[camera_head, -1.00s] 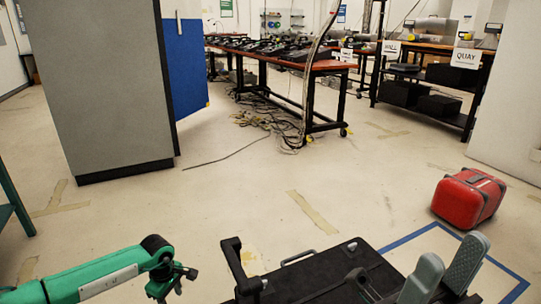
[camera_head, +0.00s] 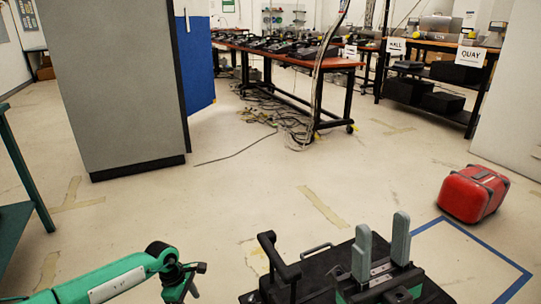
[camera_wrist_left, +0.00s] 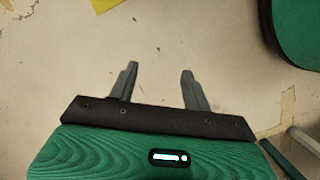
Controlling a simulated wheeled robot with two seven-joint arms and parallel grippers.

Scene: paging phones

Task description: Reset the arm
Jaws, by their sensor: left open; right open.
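My right gripper (camera_head: 382,232) is at the bottom right of the head view. Its two grey fingers point up, apart, with nothing between them. My left arm (camera_head: 110,277), green, comes in from the lower left of the head view and bends down at the wrist; its fingers are not clear there. In the left wrist view my left gripper (camera_wrist_left: 159,80) shows two dark fingers spread apart over bare floor, empty.
A red case (camera_head: 474,193) lies on the floor at right, beside a blue taped outline (camera_head: 500,258). A grey cabinet (camera_head: 115,90) stands at left. Cables (camera_head: 285,118) lie under a long table (camera_head: 290,74). The middle floor is clear.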

